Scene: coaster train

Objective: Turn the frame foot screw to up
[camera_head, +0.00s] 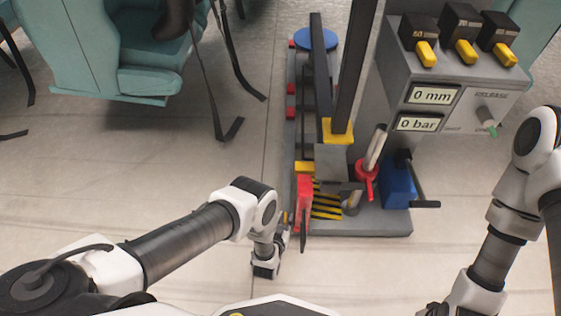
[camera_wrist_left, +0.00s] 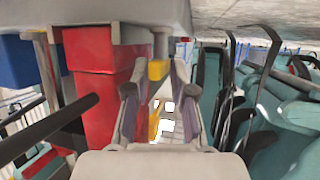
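A grey machine base (camera_head: 362,226) stands on the floor and carries a red block (camera_head: 304,198) at its near left edge. The red block fills much of the left side of the left wrist view (camera_wrist_left: 96,90). A red handle (camera_head: 366,178) with a pale rod stands farther right on the base. No label shows which part is the frame foot screw. My left gripper (camera_head: 284,228) is just left of the red block. In the left wrist view its two fingers (camera_wrist_left: 158,100) are apart with nothing seen gripped between them. My right arm comes down at the right; its gripper is out of view.
A console (camera_head: 462,85) with yellow switches and displays reading 0 mm and 0 bar stands at the right. A blue block (camera_head: 398,184) with a black lever is below it. Tall dark posts rise from the base. A teal seat (camera_head: 150,82) is at upper left.

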